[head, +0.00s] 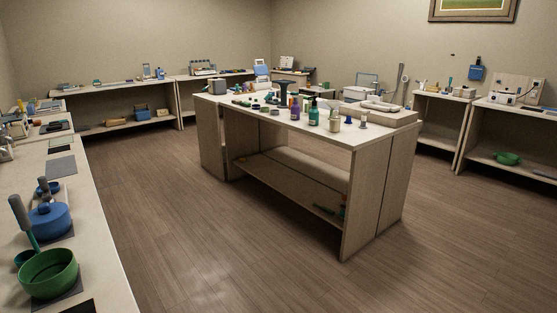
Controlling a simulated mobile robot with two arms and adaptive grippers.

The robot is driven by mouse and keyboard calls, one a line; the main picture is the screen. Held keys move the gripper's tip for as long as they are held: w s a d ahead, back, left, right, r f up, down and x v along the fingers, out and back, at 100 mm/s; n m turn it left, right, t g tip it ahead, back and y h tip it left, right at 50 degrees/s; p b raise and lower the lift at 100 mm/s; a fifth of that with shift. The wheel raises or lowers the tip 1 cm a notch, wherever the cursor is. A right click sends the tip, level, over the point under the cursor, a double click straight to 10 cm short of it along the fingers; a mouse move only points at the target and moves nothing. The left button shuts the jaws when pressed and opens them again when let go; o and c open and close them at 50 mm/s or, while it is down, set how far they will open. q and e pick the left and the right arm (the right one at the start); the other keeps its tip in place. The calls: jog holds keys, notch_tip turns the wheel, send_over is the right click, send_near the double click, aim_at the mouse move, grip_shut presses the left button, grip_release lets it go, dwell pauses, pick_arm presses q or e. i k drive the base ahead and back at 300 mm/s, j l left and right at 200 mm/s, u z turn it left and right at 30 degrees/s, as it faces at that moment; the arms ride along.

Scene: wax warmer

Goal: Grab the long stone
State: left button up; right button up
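I cannot make out a long stone for certain in the head view. Small objects stand crowded on the central table (375,132), too small at this distance to tell a stone among them. Small items also lie on the side counters, too small to name. Neither of my grippers shows in the head view.
The left counter (88,215) holds a green bowl (48,275) and a blue pot (50,220). Shelved benches line the back and right walls; a green bowl (507,158) sits on the right shelf. Wood floor (190,200) is clear between the left counter and central table.

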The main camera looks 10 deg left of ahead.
aim_at(50, 129)
jog(key=i+l+z, duration=0.2)
jog(key=i+l, duration=0.2)
jog(key=i+l+z, duration=0.15)
jog(key=i, duration=0.5)
jog(key=i+j+u, duration=0.15)
jog(key=i+u, duration=0.85)
jog(key=u, duration=0.15)
jog(key=i+l+u, duration=0.2)
jog(key=u, duration=0.2)
jog(key=i+l+u, duration=0.1)
jog(key=i+u, duration=0.3)
jog(key=i, duration=1.55)
